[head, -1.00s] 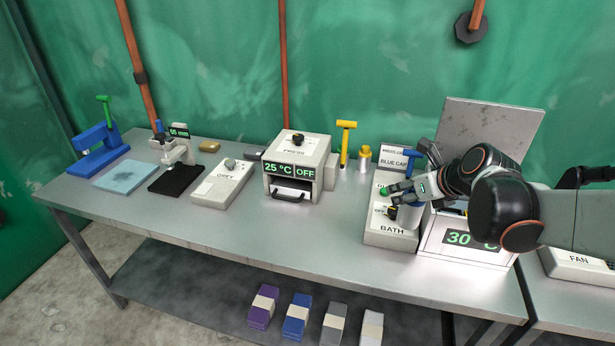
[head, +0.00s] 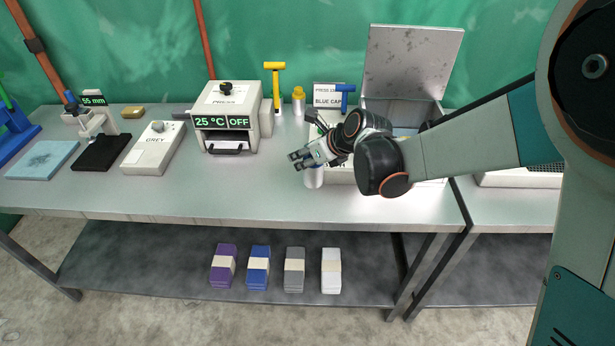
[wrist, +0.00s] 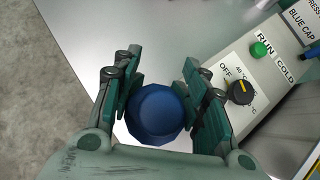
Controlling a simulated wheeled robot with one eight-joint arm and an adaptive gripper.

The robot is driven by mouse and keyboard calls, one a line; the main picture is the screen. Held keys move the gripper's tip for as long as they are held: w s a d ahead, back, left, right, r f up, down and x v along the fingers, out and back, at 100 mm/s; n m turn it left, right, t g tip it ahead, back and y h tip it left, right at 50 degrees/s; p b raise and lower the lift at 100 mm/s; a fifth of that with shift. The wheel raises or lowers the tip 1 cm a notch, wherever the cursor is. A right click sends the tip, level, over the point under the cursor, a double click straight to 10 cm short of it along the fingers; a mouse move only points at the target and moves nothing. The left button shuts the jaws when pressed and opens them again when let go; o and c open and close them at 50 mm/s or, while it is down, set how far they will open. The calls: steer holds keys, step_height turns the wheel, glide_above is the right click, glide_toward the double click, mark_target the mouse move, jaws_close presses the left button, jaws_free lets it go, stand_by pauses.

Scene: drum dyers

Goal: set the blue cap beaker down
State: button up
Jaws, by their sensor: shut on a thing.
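The blue cap beaker is between the fingers of my gripper (head: 302,158). In the head view the beaker (head: 314,179) shows as a pale, upright cylinder below the fingers, over the front part of the bench (head: 200,195). In the wrist view its round blue cap (wrist: 158,112) fills the gap between the two dark green finger pads, seen from above. My gripper is shut on it. I cannot tell whether the beaker's base touches the bench top, as its lower end is near the surface.
The bath's control box (wrist: 240,90), with a green button and black knob, stands right of the beaker. A blue cap sign (head: 327,100) and blue T-handle (head: 345,89) stand behind. Bare bench lies left of the beaker.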

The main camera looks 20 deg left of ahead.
mark_target(321, 175)
steer(key=shift+f+b, duration=1.05)
steer(key=shift+f, duration=3.3)
steer(key=shift+f, duration=0.25)
steer(key=o, duration=1.3)
steer(key=shift+r, duration=0.1)
steer(key=shift+r, duration=0.1)
steer(key=shift+d+r, duration=0.1)
steer(key=shift+r, duration=0.1)
steer(key=p+v, duration=0.3)
steer(key=v, duration=0.8)
steer(key=shift+s+d+r, duration=0.2)
steer(key=shift+s+r, duration=0.05)
